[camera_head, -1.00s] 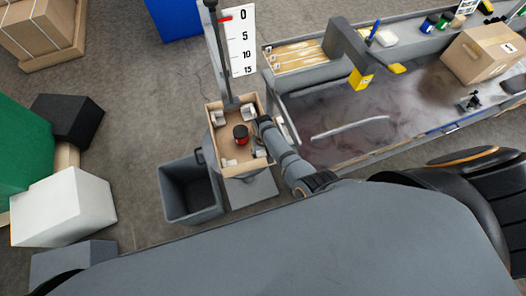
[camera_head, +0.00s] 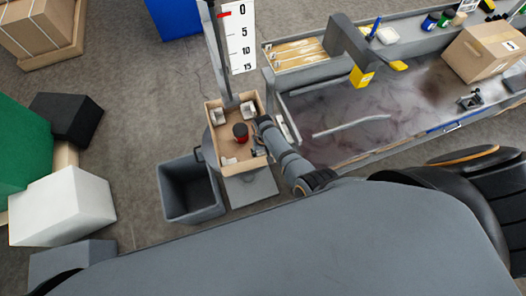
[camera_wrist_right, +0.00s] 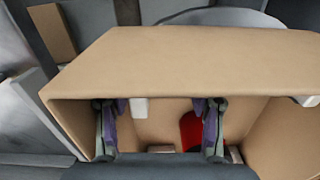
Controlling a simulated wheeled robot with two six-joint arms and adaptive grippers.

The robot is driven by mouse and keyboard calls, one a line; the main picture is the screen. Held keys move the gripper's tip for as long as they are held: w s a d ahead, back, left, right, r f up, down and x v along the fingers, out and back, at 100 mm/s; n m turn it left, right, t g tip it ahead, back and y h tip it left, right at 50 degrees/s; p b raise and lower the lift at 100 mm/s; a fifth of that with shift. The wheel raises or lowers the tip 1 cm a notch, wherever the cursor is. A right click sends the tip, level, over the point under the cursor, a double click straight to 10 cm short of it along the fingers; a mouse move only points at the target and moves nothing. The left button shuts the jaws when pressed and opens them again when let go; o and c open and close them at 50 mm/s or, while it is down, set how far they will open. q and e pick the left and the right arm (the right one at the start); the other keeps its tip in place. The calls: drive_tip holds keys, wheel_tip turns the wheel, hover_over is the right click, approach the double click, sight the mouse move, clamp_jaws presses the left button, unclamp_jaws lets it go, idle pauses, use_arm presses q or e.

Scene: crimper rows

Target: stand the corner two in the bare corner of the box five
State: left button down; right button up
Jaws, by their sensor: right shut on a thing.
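The box five (camera_head: 242,172) is an open cardboard box, seen from above in the head view. White corner pieces show at its far left (camera_head: 218,117) and far right (camera_head: 247,109), with pale pieces at the near side. A red can with a black top (camera_head: 240,131) stands inside. My right gripper (camera_head: 263,126) is at the box's right side. The red can (camera_wrist_right: 190,130) is beside a finger. My left gripper is not in view.
A grey bin (camera_head: 190,190) stands left of the box. A white scale board (camera_head: 240,40) and a post rise behind it. A grey bench (camera_head: 350,115) with a carton (camera_head: 483,53) lies to the right.

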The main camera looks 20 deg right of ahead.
drive_tip(key=o, duration=0.8)
drive_tip(key=shift+c, duration=0.2)
